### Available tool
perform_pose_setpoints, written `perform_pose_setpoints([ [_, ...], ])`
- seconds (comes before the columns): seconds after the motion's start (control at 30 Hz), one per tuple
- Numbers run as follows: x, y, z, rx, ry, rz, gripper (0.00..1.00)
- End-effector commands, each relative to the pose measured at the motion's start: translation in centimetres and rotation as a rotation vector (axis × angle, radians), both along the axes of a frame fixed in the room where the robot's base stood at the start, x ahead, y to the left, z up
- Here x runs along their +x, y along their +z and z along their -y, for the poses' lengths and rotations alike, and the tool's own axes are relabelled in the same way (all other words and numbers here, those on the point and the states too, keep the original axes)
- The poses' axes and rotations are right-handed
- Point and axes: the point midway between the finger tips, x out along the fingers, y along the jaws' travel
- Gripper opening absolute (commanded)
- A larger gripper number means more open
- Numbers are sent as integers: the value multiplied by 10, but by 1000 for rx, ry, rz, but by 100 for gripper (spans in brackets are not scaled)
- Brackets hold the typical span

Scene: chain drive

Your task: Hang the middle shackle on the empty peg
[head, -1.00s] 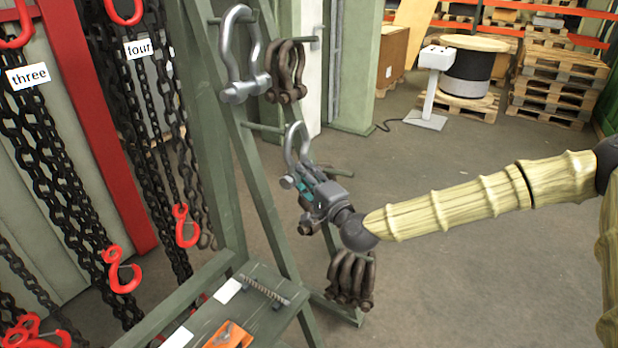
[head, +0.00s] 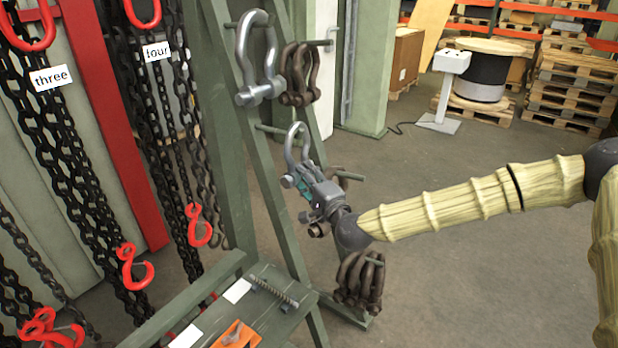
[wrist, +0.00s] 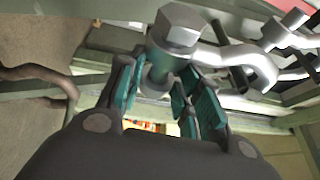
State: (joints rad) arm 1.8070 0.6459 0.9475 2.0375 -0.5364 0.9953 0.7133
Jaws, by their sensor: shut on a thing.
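My gripper (head: 306,190) is shut on a silver shackle (head: 292,152), which it holds low, with its bow upward. In the wrist view the shackle's bolt head (wrist: 181,26) rises between the teal finger pads. The bow is beside the tip of a middle-height peg (head: 269,129) on the green rack; I cannot tell whether the peg passes through it. A larger silver shackle (head: 243,62) hangs on the top left peg.
Brown shackles (head: 290,75) hang on the top right peg, and more brown shackles (head: 348,280) hang low, below my gripper. The rack's shelf (head: 262,322) holds a threaded rod and an orange card. Chains with red hooks (head: 133,266) hang at left.

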Motion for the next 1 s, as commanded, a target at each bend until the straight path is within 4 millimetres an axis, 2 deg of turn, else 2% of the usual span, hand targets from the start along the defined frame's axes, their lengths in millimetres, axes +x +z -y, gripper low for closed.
perform_pose_setpoints([
  [0.67, 16, 3, -22, 2, -1, 3, 0],
  [1.0, 22, -6, -30, 2, 0, 5, 0],
])
